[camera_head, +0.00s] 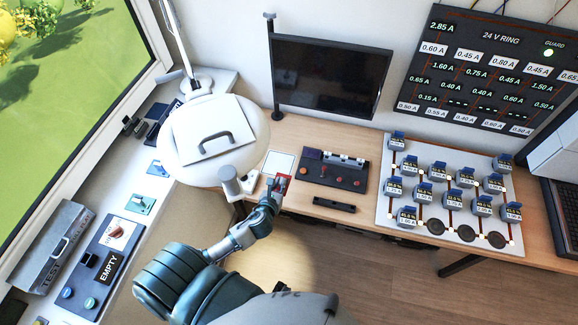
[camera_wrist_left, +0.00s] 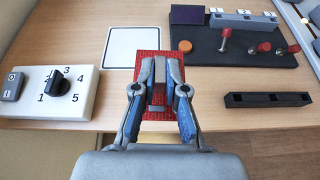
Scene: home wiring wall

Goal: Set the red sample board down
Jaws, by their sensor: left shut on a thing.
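The red sample board (camera_wrist_left: 149,62) is a small red textured rectangle in the left wrist view. My left gripper (camera_wrist_left: 160,75) is shut on a grey part at the middle of the board. In the head view my left gripper (camera_head: 272,190) covers much of the red board (camera_head: 284,179), which shows near the front edge of the wooden desk. I cannot tell whether the board touches the desk. A white square with a dark outline (camera_wrist_left: 131,48) lies just left of and behind the board. My right gripper is not in view.
A dark panel with red-tipped levers (camera_wrist_left: 235,45) lies right of the board, with a black slotted bar (camera_wrist_left: 267,99) in front. A white rotary-switch box (camera_wrist_left: 82,92) stands left. A round white lamp head (camera_head: 190,175) hangs left of the gripper. A monitor (camera_head: 330,78) stands behind.

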